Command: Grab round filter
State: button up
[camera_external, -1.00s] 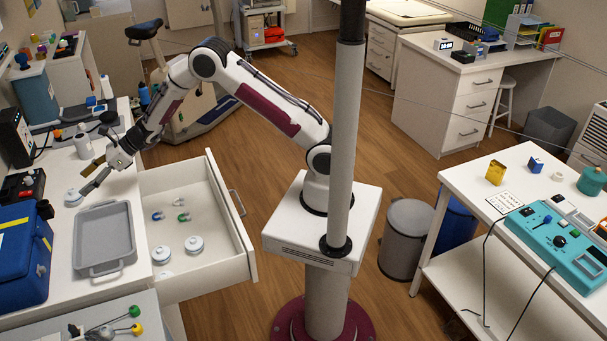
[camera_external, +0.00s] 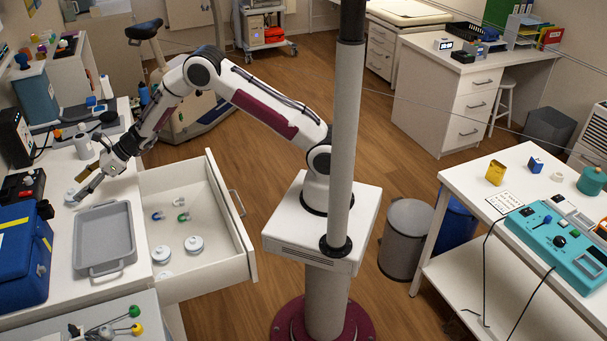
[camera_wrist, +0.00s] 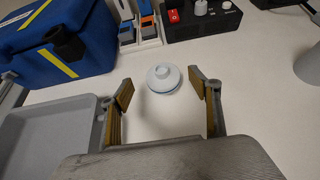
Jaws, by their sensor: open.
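A round white filter (camera_wrist: 163,77) with a raised centre lies on the white counter in the wrist view. In the external view the same filter (camera_external: 70,196) shows at the counter's left, partly hidden by my gripper (camera_external: 84,189). In the wrist view my gripper (camera_wrist: 162,98) is open, one finger to each side of the filter's near side, with nothing between the tips. The filter sits just beyond the fingertips.
A grey tray (camera_external: 104,211) lies close by on the counter, left of my gripper in the wrist view. A blue case (camera_wrist: 66,45) stands behind it. A black box with a red switch (camera_wrist: 190,17) is beyond the filter.

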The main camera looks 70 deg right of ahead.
aim_at(76, 193)
jog(key=shift+w+a+f, duration=0.3)
jog(key=shift+w+f, duration=0.1)
jog(key=shift+f, duration=0.15)
jog(key=shift+w+a+f, duration=0.3)
jog(key=shift+w+f, duration=0.1)
jog(key=shift+f, duration=0.1)
jog(key=shift+x, duration=1.05)
jog(key=c, duration=1.1)
